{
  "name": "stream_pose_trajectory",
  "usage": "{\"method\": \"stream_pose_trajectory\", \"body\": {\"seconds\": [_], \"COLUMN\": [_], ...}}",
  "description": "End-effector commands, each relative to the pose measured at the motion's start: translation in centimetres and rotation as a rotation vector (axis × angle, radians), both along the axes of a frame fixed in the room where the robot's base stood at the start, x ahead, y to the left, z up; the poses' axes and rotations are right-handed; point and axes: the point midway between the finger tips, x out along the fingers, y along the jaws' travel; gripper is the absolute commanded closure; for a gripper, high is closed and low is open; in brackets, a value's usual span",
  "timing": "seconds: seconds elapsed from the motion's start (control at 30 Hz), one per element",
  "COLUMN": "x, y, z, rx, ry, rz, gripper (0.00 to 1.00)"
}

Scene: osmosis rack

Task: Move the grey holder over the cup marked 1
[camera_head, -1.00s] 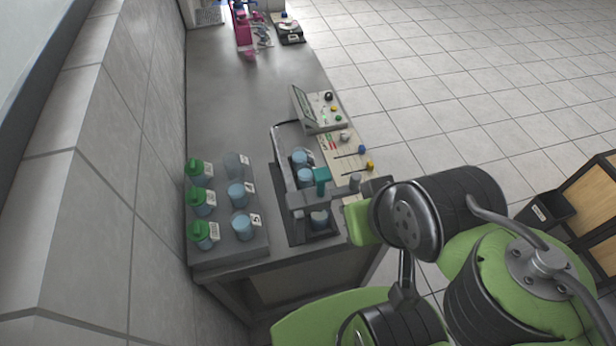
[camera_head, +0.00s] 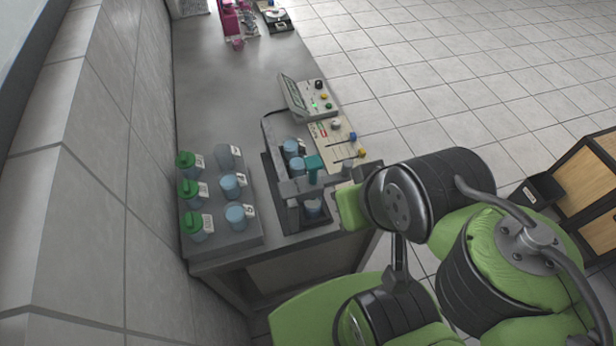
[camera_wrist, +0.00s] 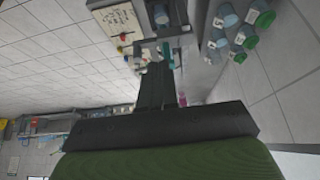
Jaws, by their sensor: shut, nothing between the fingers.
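The grey holder (camera_head: 291,188) is a grey bar with a teal piece (camera_head: 314,167) on it. It lies across the dark rack on the bench, above the nearest blue cup (camera_head: 313,208). Two more blue cups (camera_head: 290,147) (camera_head: 297,164) sit behind it in the same rack. I cannot read which cup is marked 1. In the wrist view my gripper (camera_wrist: 155,72) is shut and empty, with the teal piece (camera_wrist: 168,54) just beyond its tips. In the head view my gripper is mostly hidden by my arm, close to the holder's right end.
A grey block (camera_head: 225,240) at the left holds several blue and green-lidded cups. Pink equipment (camera_head: 229,18) is at the far end. The bench middle (camera_head: 220,85) is clear.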

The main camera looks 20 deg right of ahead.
Motion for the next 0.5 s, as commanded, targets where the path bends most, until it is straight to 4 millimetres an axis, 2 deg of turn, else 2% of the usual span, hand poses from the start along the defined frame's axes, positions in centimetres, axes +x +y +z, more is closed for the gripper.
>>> {"method": "stream_pose_trajectory", "body": {"seconds": [0.1,0.17,0.27,0.37,0.43,0.5], "x": [0.0,0.1,1.5,5.0,8.0,10.9], "y": [0.0,0.0,-0.3,-1.3,-2.4,-3.7], "z": [0.0,0.1,0.9,2.2,2.7,2.4], "rx": [0.000,0.003,0.044,0.132,0.195,0.244], "ry": [0.000,0.003,0.045,0.137,0.207,0.273], "rz": [0.000,-0.005,-0.095,-0.316,-0.512,-0.709], "gripper": [1.00,0.91,0.76,0.60,0.49,0.48]}}
